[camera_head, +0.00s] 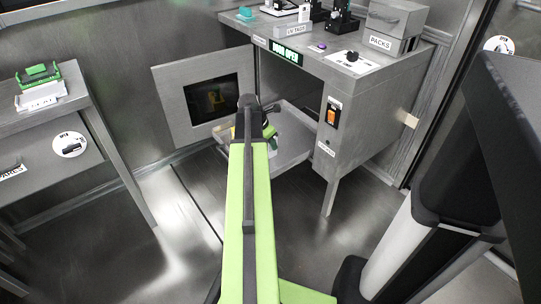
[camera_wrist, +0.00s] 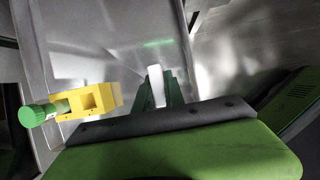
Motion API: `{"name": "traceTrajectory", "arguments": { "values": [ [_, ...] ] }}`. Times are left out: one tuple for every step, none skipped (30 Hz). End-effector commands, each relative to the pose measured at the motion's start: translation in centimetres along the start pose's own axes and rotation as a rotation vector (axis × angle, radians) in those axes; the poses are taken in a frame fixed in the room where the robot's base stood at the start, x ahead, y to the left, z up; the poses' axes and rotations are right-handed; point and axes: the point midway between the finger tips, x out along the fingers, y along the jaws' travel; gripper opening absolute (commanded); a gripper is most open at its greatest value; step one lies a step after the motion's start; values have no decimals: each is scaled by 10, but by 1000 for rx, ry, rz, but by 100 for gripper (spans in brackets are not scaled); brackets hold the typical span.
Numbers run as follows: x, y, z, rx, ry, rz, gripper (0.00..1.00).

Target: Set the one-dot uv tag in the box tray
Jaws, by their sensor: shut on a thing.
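My gripper (camera_wrist: 160,92) is shut on a small white tag (camera_wrist: 156,84), which stands upright between the dark green fingertips in the wrist view. I cannot make out dots on it. In the head view my green arm reaches the metal box tray (camera_head: 296,153), which sticks out of the open box below the bench. The arm and wrist cover part of the tray and hide the tag there. In the wrist view a grey metal surface lies beyond the fingers; I cannot tell how far below the tag it is.
A yellow block (camera_wrist: 92,101) with a green knob shows left of the fingers. The box door (camera_head: 197,97) with a dark window hangs open at left. An orange switch (camera_head: 332,116) is on the bench's side. A side table (camera_head: 38,119) stands at left.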

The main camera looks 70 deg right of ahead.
Motion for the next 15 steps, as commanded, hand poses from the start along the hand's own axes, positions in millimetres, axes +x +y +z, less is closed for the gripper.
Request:
{"name": "traceTrajectory", "arguments": {
  "values": [
    [4, 5, -4, -1, 0, 0, 0],
    [4, 6, -5, -1, 0, 0, 0],
    [3, 7, -6, 0, -1, 0, 0],
    [3, 7, -6, 0, -1, 0, 0],
    [2, 7, -6, 1, -1, 0, 0],
    [3, 7, -6, 1, -1, 0, 0],
    [4, 7, -6, 1, -1, 0, 0],
    [7, 7, -8, 1, -1, 0, 0],
    [13, 7, -10, 0, 0, 0, 0],
    [18, 7, -12, 0, -1, 0, 0],
    [23, 7, -14, 0, -1, 0, 0],
    [31, 7, -17, 0, 0, 0, 0],
    [36, 7, -20, 0, 0, 0, 0],
    [40, 7, -21, 0, -1, 0, 0],
    [43, 7, -22, 0, -1, 0, 0]
  ]
}}
